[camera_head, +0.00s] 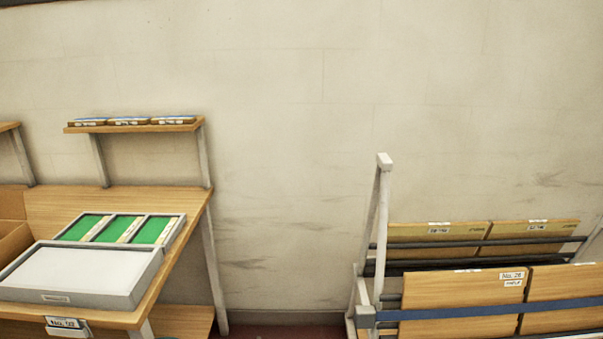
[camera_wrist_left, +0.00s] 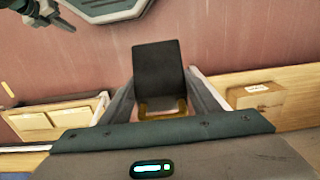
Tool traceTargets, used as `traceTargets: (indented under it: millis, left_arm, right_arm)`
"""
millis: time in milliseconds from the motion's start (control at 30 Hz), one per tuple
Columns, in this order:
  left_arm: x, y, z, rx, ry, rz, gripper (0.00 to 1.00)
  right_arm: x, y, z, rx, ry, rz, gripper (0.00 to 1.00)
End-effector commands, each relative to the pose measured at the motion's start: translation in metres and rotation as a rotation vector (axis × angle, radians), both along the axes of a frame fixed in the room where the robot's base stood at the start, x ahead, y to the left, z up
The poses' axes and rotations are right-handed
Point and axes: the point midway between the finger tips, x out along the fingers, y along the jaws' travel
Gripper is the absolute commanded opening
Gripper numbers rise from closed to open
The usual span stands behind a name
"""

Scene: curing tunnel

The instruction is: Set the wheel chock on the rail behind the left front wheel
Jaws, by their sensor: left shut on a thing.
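The wheel chock (camera_wrist_left: 158,68) is a black block with a yellow strip at its near end, seen in the left wrist view. My left gripper (camera_wrist_left: 160,88) is shut on it, one pale finger on each side, and holds it over the reddish floor. Neither gripper shows in the head view. A dark jointed part at the upper left of the wrist view looks like my right gripper (camera_wrist_left: 45,14); its jaws are cut off and unclear. The rail and the left front wheel are not in view.
A rack cart (camera_head: 383,240) with wooden panels stands at the right in the head view. A wooden workbench (camera_head: 190,235) with a white-topped tray (camera_head: 85,270) is at the left. A gap with floor lies between them. A labelled box (camera_wrist_left: 257,95) shows in the wrist view.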

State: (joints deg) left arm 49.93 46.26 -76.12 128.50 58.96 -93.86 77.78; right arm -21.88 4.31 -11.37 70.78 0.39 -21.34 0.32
Motion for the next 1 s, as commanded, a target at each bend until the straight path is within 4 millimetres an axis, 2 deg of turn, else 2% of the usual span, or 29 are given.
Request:
traceTargets:
  millis: [267, 567, 800, 1000]
  left_arm:
    - [0.014, -0.001, 0.028, -0.004, -0.008, -0.003, 0.22]
    - [0.033, -0.001, 0.088, -0.005, -0.01, -0.005, 0.22]
    - [0.039, 0.0, 0.13, -0.002, -0.006, -0.002, 0.22]
    - [0.04, 0.0, 0.147, 0.0, -0.002, 0.0, 0.22]
  right_arm:
    - [0.004, 0.0, 0.002, 0.001, -0.007, 0.001, 0.0]
    - [0.016, 0.0, 0.006, 0.001, -0.022, 0.0, 0.0]
    - [0.014, 0.0, 0.005, 0.001, -0.02, 0.0, 0.0]
    - [0.008, 0.0, 0.003, 0.0, -0.012, 0.001, 0.0]
